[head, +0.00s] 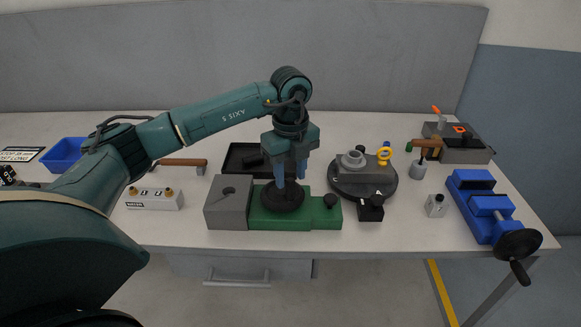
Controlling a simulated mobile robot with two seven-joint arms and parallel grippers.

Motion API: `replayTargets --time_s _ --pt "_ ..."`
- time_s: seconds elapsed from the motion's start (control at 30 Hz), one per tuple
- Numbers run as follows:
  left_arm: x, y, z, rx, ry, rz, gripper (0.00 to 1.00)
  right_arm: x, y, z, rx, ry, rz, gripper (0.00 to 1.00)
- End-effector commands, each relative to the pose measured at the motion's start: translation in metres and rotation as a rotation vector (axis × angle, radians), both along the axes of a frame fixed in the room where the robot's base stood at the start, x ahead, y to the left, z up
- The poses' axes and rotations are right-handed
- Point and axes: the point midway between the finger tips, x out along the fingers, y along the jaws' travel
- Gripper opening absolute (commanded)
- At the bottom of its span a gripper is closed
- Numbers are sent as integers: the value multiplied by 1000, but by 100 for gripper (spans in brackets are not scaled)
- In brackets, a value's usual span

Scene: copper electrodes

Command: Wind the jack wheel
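A black round wheel (283,200) lies flat on top of a green block (322,216) with a grey block (228,203) at its left end; I take this to be the jack wheel. My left gripper (291,179) points down just above the wheel. Its two blue fingers are apart, with a visible gap between them. The gripper hides the wheel's far side. My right gripper is not in view.
Right of the jack stand a dark round turntable (361,186) and a small black block (370,209). A blue vise (470,184) with a black handwheel (518,244) sits at the right edge. A white terminal box (153,200) and black tray (239,157) are nearby.

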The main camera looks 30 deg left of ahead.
Motion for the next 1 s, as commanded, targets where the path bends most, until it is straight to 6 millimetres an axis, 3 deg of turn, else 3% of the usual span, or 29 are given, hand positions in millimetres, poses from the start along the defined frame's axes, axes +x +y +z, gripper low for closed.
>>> replayTargets --time_s 0.1,0.2,0.77,1.0 --pt "0 0 -20 0 1 0 38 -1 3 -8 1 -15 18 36" --pt "0 0 -14 0 0 0 38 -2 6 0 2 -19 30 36" --pt "0 0 -21 0 0 0 38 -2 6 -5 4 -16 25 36" --pt "0 0 -20 0 0 0 20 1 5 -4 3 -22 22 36"
